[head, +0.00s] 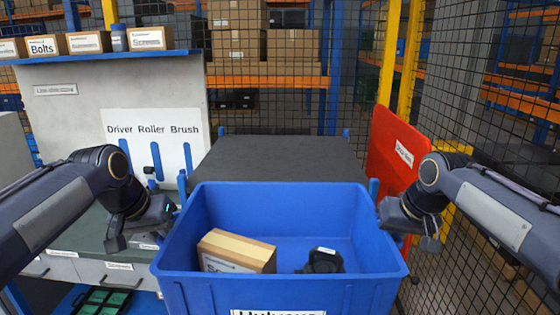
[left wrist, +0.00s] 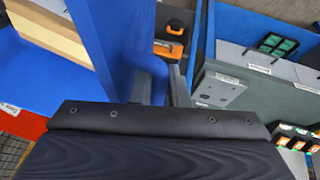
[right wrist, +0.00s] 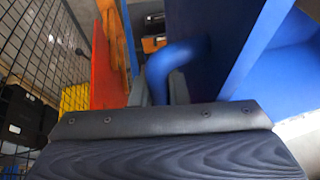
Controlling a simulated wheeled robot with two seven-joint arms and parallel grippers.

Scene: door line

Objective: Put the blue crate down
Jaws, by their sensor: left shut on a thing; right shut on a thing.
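The blue crate (head: 280,290) is in the middle foreground of the head view, upright, with a cardboard box (head: 236,251) and a black object (head: 323,261) inside. My left gripper (head: 178,207) is at the crate's left side and shut on it; its fingers show beside the blue wall (left wrist: 108,45) in the left wrist view. My right gripper (head: 378,208) is at the right side, shut on a blue handle (right wrist: 172,62) of the crate. The crate's underside is out of view.
A dark flat surface (head: 280,158) lies just beyond the crate. A workbench with drawers (head: 70,264) and a tool board (head: 152,140) stands left. A red panel (head: 390,150) and mesh fence (head: 480,120) stand right.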

